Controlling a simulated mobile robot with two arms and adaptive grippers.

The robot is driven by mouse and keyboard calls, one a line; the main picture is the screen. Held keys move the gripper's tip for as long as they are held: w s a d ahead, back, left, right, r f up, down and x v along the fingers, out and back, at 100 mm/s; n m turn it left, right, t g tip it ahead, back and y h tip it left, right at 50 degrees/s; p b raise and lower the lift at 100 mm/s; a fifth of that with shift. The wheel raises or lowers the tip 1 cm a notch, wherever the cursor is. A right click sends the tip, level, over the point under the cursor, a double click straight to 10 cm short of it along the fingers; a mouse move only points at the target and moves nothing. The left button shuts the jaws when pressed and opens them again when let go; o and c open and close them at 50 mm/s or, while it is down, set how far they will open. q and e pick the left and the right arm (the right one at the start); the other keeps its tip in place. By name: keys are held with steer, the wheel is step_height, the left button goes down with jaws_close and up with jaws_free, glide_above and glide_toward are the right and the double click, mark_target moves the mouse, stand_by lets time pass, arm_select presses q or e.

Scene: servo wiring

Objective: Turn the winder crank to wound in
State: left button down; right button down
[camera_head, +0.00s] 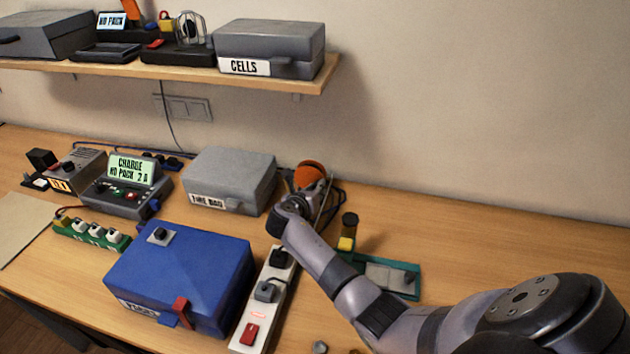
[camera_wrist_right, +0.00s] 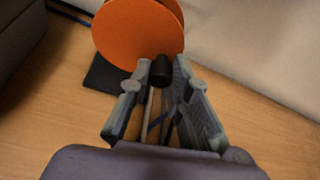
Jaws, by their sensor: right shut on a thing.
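The winder is an orange reel (camera_head: 309,172) near the wall, at the back middle of the bench. It also shows in the right wrist view as a large orange disc (camera_wrist_right: 130,30) above a dark base plate (camera_wrist_right: 103,72). The black crank knob (camera_wrist_right: 162,70) stands in front of the disc. My right gripper (camera_head: 318,200) reaches the winder from the front. In the right wrist view its fingers (camera_wrist_right: 158,86) are on either side of the knob and shut on it. The crank arm is mostly hidden. My left gripper is not in view.
A grey box labelled fire bag (camera_head: 230,175) stands just left of the winder. A blue box (camera_head: 180,270) and a power strip (camera_head: 265,300) lie in front. A teal tray (camera_head: 405,281) is to the right. A shelf (camera_head: 300,85) overhangs the back left. The right bench is clear.

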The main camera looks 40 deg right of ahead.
steer(key=shift+f+m+t+p, duration=0.3)
steer(key=shift+m+p, duration=0.1)
steer(key=shift+m, duration=0.2)
steer(key=c, duration=1.5)
jaws_free()
steer(key=shift+o, duration=0.2)
steer(key=v, duration=1.2)
steer(key=shift+r, duration=0.3)
steer(key=shift+d, duration=0.1)
